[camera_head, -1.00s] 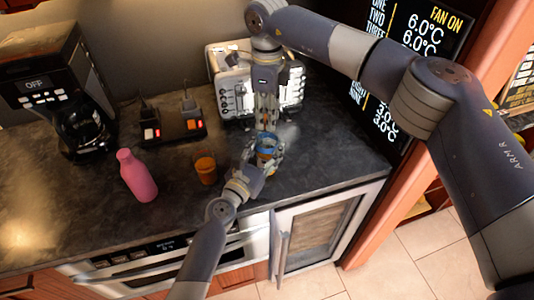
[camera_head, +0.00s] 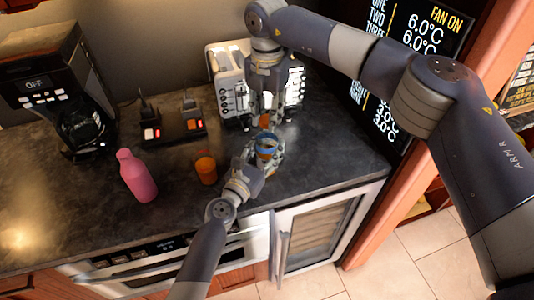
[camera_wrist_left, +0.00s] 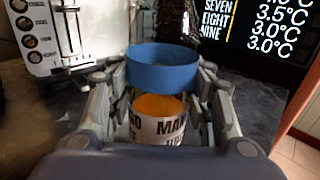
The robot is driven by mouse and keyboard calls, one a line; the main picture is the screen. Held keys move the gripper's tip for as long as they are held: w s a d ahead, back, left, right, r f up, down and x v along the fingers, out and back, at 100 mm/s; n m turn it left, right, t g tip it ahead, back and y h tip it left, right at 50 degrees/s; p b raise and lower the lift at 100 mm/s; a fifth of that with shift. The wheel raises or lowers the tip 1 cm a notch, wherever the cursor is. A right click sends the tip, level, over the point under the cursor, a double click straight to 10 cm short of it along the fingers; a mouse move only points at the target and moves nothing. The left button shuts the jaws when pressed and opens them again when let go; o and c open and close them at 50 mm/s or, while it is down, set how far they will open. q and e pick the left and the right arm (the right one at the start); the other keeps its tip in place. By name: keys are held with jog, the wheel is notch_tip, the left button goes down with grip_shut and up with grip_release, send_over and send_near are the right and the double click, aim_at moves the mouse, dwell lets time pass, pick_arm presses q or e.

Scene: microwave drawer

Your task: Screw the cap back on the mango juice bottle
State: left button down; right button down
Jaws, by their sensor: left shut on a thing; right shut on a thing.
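The mango juice bottle (camera_wrist_left: 158,130) has a label reading MANGO, an orange surface inside and a blue ring (camera_wrist_left: 162,68) around its top. In the head view the blue ring (camera_head: 267,141) shows at the right of the counter. My left gripper (camera_head: 262,158) is shut on the bottle from the front, its fingers on both sides. My right gripper (camera_head: 264,120) points down above the bottle, shut on a small orange thing at its fingertips. I cannot tell surely whether this is the cap; it appears just above the ring. The fingers hide part of it.
A pink bottle (camera_head: 137,176) and an orange cup (camera_head: 206,168) stand to the left on the dark counter. A toaster (camera_head: 226,85) is behind my right gripper. A coffee machine (camera_head: 52,85) stands at the far left. The counter's front edge is close.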

jog(key=m, duration=0.8)
jog(key=c, duration=1.3)
grip_release()
jog(key=shift+r, duration=2.25)
